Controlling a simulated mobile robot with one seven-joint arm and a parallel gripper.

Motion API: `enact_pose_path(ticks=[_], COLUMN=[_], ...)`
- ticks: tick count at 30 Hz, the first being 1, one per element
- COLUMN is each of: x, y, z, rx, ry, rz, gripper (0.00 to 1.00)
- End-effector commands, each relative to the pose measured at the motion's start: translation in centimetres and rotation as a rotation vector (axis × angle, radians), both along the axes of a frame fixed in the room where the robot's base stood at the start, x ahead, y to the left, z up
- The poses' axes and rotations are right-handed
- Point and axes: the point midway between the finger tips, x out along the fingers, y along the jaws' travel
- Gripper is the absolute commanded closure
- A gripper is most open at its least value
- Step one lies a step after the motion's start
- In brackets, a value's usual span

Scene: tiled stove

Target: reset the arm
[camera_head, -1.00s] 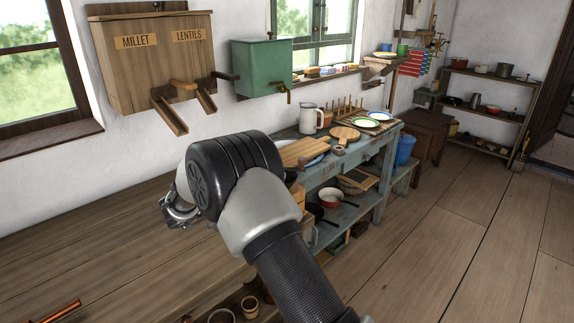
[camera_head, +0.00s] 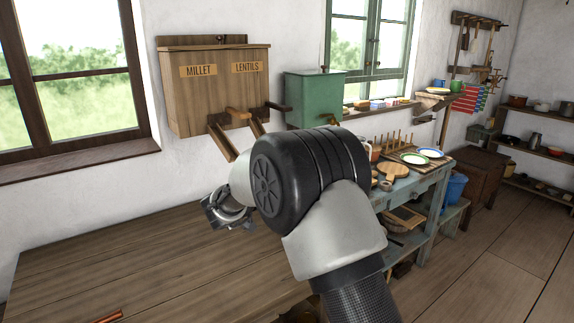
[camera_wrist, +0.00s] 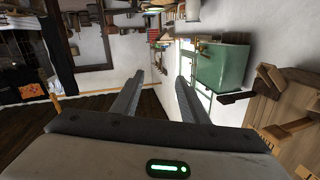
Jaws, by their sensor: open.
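My arm stands bent in the middle of the head view, above the near wooden table (camera_head: 120,265). Its dark elbow-like joint hides part of what lies behind it. My gripper is seen from above in the wrist view (camera_wrist: 160,85), with two grey fingers spread apart and nothing between them. Beyond the fingers are the white wall and the green metal box (camera_wrist: 222,66), which looks turned on its side there. No finger touches anything that I can see.
A wooden millet and lentils dispenser (camera_head: 218,85) and the green box hang on the wall behind my arm. A blue-grey workbench (camera_head: 402,186) with plates and boards stands to the right. A copper-coloured rod (camera_head: 108,317) lies on the table's near edge. Open floor shows at right.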

Motion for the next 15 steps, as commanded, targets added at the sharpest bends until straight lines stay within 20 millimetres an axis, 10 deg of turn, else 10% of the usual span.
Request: enact_pose_path(ticks=[3,8,15], x=[1.5,-1.0,-13.3], y=[0.3,1.8,1.5], z=[7.1,12.9,13.1], rx=[0.083,0.144,0.168], ry=[-0.051,0.000,0.300], rz=[0.263,0.592,0.910], gripper=[0.60,0.60,0.60])
